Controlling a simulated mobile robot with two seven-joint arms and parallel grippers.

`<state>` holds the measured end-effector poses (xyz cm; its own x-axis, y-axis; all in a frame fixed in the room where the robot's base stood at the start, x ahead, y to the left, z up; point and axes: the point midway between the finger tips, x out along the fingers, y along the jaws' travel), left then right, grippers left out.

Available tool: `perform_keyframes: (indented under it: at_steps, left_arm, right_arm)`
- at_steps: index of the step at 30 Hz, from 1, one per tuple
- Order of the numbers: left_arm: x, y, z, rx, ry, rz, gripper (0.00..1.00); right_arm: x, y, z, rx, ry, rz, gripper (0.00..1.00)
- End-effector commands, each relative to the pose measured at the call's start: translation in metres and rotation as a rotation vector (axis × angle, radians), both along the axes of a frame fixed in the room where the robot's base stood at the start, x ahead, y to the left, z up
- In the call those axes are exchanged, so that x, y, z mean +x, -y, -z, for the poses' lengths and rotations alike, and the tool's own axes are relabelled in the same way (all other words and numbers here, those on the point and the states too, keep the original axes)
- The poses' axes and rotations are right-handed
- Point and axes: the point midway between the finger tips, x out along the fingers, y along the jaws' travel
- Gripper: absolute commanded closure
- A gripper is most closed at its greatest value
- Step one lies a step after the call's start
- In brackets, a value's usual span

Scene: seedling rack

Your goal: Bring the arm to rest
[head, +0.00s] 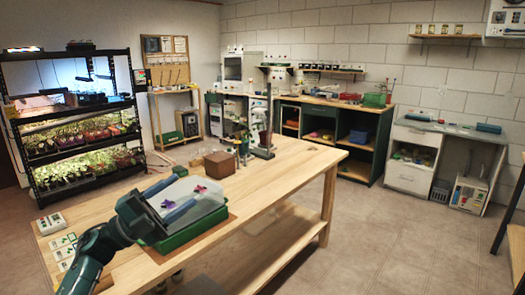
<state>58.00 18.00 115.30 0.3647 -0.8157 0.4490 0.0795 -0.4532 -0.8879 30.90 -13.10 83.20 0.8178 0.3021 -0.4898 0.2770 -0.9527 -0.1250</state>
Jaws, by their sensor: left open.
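My left gripper (186,190) reaches in from the lower left over the wooden table (275,180). Its two fingers are apart, and nothing shows held between them. It is in front of or just above a tray with a green base (185,232) and a clear cover (208,195); whether it touches the cover I cannot tell. Small purple shapes show at the cover between and beyond the fingers. The gripper body hides the tray's left part. My right gripper is not in view.
White cards (52,222) lie at the table's left edge. A brown box (219,163) and a dark upright stand (268,125) are farther back. A black rack of seedlings (75,130) stands at the left. The table's right part is clear.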

Motion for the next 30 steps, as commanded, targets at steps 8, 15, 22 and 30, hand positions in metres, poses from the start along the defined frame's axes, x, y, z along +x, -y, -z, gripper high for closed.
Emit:
perform_keyframes:
  at_steps: [8,15,22,30]
  left_arm:
    - [0.086,-0.106,-0.013,-0.481,-0.33,-0.503,0.49]
    - [0.116,-0.162,0.045,-0.691,-0.707,-0.761,0.49]
    - [0.112,-0.17,0.116,-0.745,-1.029,-0.881,0.49]
    - [0.045,-0.112,0.216,-0.663,-1.176,-0.842,0.49]
  right_arm:
    - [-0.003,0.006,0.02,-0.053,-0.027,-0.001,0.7]
    - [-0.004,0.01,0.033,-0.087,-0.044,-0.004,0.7]
    - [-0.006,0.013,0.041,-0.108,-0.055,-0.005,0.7]
    - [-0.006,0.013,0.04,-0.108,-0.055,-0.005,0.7]
